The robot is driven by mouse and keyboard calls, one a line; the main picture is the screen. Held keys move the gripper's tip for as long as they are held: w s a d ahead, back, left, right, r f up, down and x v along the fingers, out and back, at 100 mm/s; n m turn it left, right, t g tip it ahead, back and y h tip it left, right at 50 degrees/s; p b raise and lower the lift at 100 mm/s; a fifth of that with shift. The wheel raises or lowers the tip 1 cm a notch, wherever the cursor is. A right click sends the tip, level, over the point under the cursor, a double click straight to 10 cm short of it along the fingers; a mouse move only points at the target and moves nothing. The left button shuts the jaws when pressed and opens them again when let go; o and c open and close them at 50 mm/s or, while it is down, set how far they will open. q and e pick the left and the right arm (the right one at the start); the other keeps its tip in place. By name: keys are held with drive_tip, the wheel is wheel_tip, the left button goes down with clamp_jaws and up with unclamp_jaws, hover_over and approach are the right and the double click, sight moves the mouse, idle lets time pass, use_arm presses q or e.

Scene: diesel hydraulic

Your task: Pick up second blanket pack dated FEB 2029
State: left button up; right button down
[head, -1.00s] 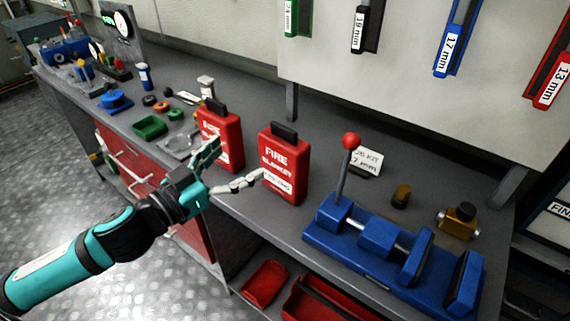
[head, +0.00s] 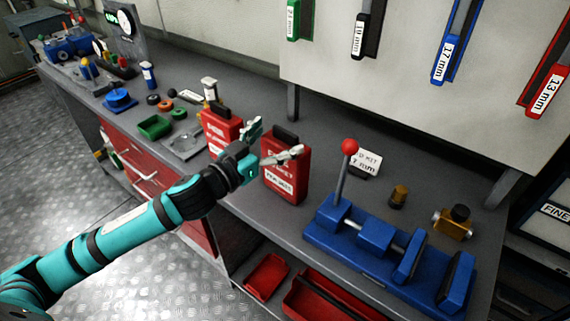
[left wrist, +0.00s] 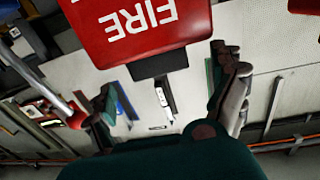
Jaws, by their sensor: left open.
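Two red fire blanket packs with black top handles stand upright on the grey bench. The right pack (head: 285,183) has a white label low on its front; its text is too small to read surely. The left pack (head: 219,132) is partly hidden behind my left gripper (head: 277,139). That gripper is open, at the upper front of the right pack, with one finger overlapping its face. In the left wrist view, a red pack (left wrist: 140,28) marked FIRE appears upside down, its black handle (left wrist: 159,65) between the open fingers (left wrist: 170,90). My right gripper is out of view.
A blue vise (head: 375,238) with a red-knobbed lever (head: 349,146) stands right of the packs. A green tray (head: 154,127) and small parts lie to the left. Wrenches (head: 447,55) hang on the panel above. Red bins (head: 266,278) sit below the bench top.

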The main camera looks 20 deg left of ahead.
sight(283, 133)
use_arm(q)
drive_tip(key=x, duration=0.3)
drive_tip(key=shift+w+d+p, duration=0.15)
drive_tip(key=shift+w+p, duration=0.05)
drive_tip(key=shift+p, duration=0.1)
drive_tip(key=shift+s, duration=0.1)
drive_tip(key=shift+c, duration=0.2)
drive_tip(key=shift+c, duration=1.2)
drive_tip(key=c, duration=1.3)
drive_tip(key=shift+c, duration=1.1)
drive_tip(key=shift+r, duration=0.1)
